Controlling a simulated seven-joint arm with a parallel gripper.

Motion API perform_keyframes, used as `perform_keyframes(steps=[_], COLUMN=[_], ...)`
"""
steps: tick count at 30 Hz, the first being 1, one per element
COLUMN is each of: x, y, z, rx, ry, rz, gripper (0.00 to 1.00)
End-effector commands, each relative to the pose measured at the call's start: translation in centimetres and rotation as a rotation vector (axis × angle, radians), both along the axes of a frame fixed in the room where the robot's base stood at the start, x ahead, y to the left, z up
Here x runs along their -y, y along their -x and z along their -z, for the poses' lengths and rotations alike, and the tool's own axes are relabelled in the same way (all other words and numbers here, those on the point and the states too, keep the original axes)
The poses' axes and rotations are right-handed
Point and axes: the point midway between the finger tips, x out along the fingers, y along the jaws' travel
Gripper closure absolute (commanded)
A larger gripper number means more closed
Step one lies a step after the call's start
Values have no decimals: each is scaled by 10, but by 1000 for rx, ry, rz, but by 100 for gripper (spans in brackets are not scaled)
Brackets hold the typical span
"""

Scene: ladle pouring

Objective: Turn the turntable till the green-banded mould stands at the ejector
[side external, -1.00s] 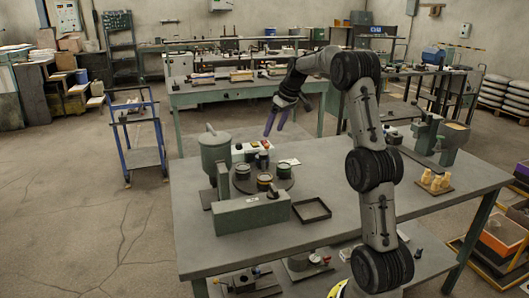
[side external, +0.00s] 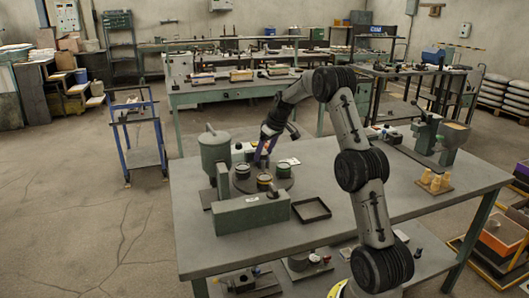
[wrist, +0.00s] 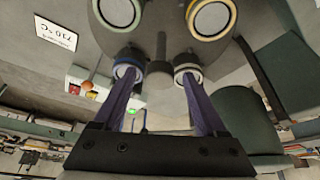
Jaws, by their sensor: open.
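The dark round turntable (side external: 284,186) carries several moulds on the near bench; its disc (wrist: 160,22) fills the top of the wrist view. A yellow-banded mould (side external: 264,182) is at the front; it also shows in the wrist view (wrist: 211,17). Another mould (side external: 243,172) sits at left. A pale-rimmed mould (wrist: 118,11), a blue-banded mould (wrist: 126,69) and a cream-banded mould (wrist: 188,72) show too. Contact is unclear.
A green lidded pot (side external: 215,152) stands left of the turntable, and a long green block (side external: 252,212) lies before it. A black open frame (side external: 311,210) is at right. A card (wrist: 55,33) marked 730 °C lies nearby.

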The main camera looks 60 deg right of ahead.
Motion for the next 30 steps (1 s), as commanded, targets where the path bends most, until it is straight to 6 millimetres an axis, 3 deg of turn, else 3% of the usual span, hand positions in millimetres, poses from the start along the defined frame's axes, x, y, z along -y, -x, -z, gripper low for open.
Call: perform_keyframes(steps=[2,14,30], x=[0,0,0], y=[0,0,0], z=[0,0,-1], rx=[0,0,0], ry=[0,0,0], rz=[0,0,0], gripper=[29,100,100])
